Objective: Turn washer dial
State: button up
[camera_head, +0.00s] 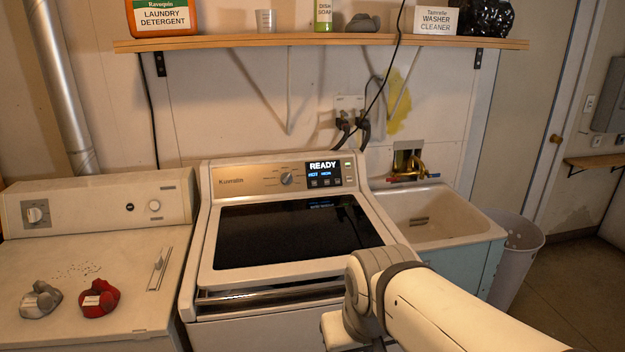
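The washer (300,275) stands in the middle of the view, with a dark glass lid that is shut. My arm reaches in from the lower right and bends in front of the washer's front right corner. My gripper's fingers are not visible; they are hidden or below the frame. Nothing of mine touches the dial.
A dryer (95,250) with a red item (99,299) and a grey item (40,300) on top stands at left. A utility sink (435,220) and a bin (520,245) stand at right. A loaded wooden shelf (320,40) spans above the washer, with a cable hanging down.

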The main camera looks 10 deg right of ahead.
aim_at(286, 178)
jog(key=i, duration=1)
jog(key=z, duration=0.05)
